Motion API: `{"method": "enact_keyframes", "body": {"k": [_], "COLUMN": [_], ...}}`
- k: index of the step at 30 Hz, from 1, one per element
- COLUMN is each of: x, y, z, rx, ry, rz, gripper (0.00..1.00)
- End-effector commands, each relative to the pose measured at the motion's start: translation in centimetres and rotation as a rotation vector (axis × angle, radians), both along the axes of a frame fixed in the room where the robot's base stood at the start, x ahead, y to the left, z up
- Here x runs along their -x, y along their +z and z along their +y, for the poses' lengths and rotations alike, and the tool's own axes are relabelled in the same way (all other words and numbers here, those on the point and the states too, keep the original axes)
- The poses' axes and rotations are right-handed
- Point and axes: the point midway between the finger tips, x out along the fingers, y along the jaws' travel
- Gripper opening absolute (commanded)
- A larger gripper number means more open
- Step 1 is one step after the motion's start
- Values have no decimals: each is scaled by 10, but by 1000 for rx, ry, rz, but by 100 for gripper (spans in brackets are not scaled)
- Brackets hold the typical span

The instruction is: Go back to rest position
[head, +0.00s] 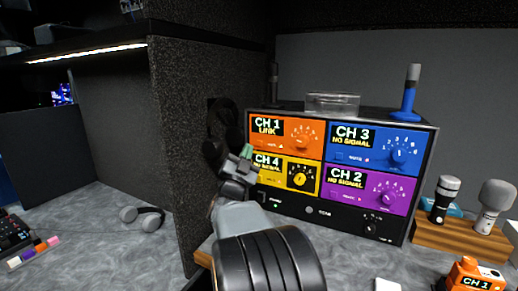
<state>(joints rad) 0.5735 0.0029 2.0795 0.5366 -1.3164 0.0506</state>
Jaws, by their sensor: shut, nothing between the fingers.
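My gripper (246,153) is shut and empty in the head view. It is at the end of my arm, which reaches up from the bottom middle. The gripper is in front of the left side of a receiver unit (290,216), over the edge of the yellow CH 4 panel (284,181). I cannot tell whether it touches the panel. The orange CH 1 panel (286,148) reads LINK. The blue CH 3 panel (349,134) and the purple CH 2 panel (350,179) read NO SIGNAL.
A dark partition (180,120) stands left of the unit, with black headphones (222,122) on it. A clear tray (332,103) and blue antenna (410,92) top the unit. Microphones (444,197) stand in a wooden holder (455,238) at right. An orange CH 1 pack (474,272) is in front.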

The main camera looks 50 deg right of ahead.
Motion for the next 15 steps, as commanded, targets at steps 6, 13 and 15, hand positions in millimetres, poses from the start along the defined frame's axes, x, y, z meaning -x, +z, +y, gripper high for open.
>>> {"method": "enact_keyframes", "body": {"k": [6,13,15], "x": [3,3,3], "y": [-1,0,0], "z": [10,10,10], "rx": [-2,-1,-1], "ry": [0,0,0], "rz": [0,0,0], "gripper": [0,0,0]}}
